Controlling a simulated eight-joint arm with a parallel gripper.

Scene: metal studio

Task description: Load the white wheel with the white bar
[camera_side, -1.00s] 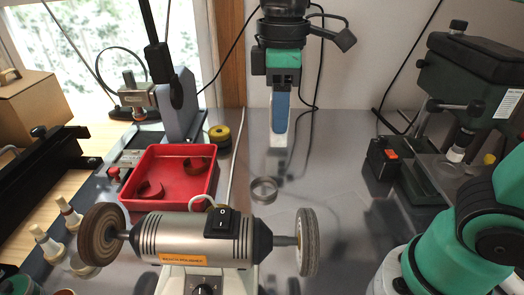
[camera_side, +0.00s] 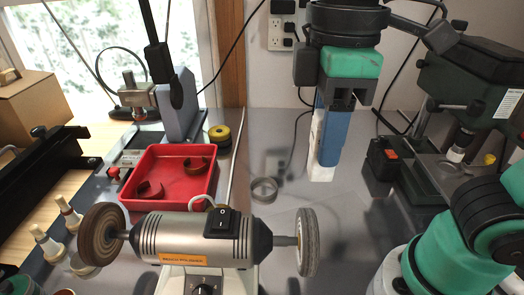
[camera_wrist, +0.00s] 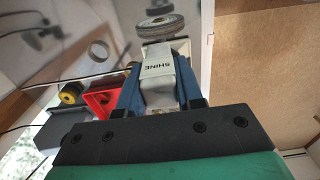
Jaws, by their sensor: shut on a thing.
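My gripper (camera_side: 328,148) has blue fingers shut on the white bar (camera_side: 321,171), which points down and sticks out below the fingertips. In the wrist view the white bar (camera_wrist: 157,66) sits between the fingers and reads "SHINE". The white wheel (camera_side: 307,242), pale grey-white, is on the right end of the bench polisher (camera_side: 190,238). The bar is above and behind this wheel in the side view, apart from it. In the wrist view a wheel (camera_wrist: 160,24) shows beyond the bar's end. A brown wheel (camera_side: 103,236) is on the polisher's left end.
A red tray (camera_side: 138,192) with curled brown pieces stands behind the polisher. A metal ring (camera_side: 264,190) lies on the grey bench between tray and gripper. Two white-tipped cones (camera_side: 47,240) stand at left.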

